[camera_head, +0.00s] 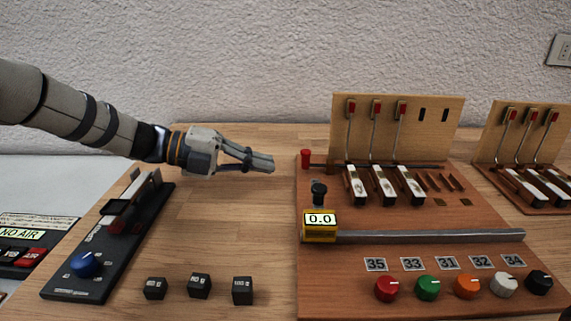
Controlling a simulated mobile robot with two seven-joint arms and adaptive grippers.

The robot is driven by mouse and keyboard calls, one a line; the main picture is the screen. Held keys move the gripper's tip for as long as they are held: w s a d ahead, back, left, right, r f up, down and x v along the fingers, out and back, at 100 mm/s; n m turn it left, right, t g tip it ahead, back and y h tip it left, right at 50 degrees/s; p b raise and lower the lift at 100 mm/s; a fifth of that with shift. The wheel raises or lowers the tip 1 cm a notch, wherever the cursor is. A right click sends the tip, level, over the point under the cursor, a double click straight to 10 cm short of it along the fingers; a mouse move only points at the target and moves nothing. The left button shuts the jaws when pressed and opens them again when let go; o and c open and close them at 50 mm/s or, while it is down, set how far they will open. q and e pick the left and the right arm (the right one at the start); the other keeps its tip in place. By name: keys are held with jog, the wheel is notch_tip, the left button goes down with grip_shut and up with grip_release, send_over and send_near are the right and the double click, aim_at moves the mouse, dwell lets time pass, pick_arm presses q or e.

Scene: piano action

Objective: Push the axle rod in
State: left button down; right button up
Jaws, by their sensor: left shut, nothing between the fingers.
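The axle rod (330,166) appears as a thin dark bar along the foot of the upright wooden panel, behind the white-topped keys. A red knob (305,159) stands at its left end, on the left edge of the reddish-brown board (330,275). My left gripper (271,163) comes in from the left, level with the knob. Its fingers are shut, empty, and point right, with a small gap to the knob. How far the rod reaches behind the keys is hard to tell. My right gripper is out of view.
A yellow gauge (320,231) reading 0.0 sits on a grey rail (440,236). Coloured knobs line the board's front. Several black cubes (199,286) and a black panel (120,245) lie left. A second key assembly (520,140) stands right.

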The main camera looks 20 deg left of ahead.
aim_at(309, 178)
pick_arm(q)
jog(key=x, duration=0.2)
jog(key=r+x, duration=0.1)
jog(key=x, duration=0.1)
jog(key=shift+w+d, duration=0.25)
jog(key=shift+d, duration=0.2)
jog(key=d, duration=0.2)
jog(key=w+d, duration=0.1)
jog(key=d, duration=0.1)
jog(key=shift+w+d, duration=0.15)
jog(key=shift+d, duration=0.1)
